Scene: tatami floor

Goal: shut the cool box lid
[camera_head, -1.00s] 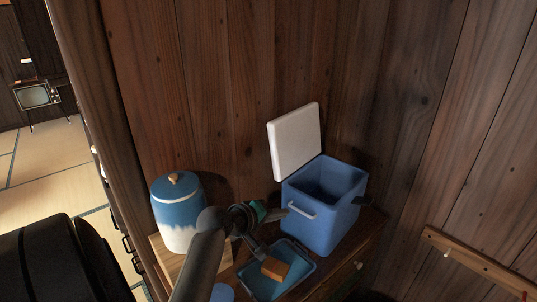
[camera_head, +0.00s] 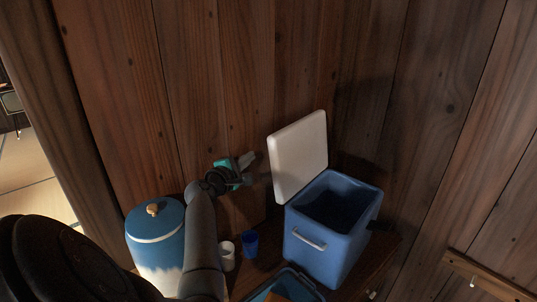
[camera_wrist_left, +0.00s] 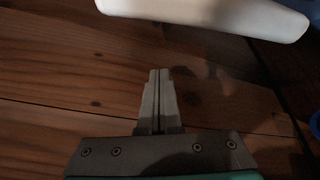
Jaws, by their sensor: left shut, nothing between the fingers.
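The blue cool box (camera_head: 318,245) stands on a wooden cabinet against the plank wall, with its inside showing dark. Its white lid (camera_head: 298,156) stands raised at the back left of the box, tilted up near the wall. My left gripper (camera_head: 266,177) is shut and empty, just left of the lid, with its tips close to the lid's left edge. In the left wrist view my shut fingers (camera_wrist_left: 159,78) point at the wooden wall, and the lid (camera_wrist_left: 215,12) lies across the top, apart from the fingers. My right gripper is not in view.
A blue and white lidded jar (camera_head: 157,245) stands left of my left arm. A white cup (camera_head: 227,256) and a blue cup (camera_head: 250,243) stand between my arm and the cool box. A blue tray (camera_head: 302,284) lies in front of the box. A peg rail (camera_head: 488,278) is at lower right.

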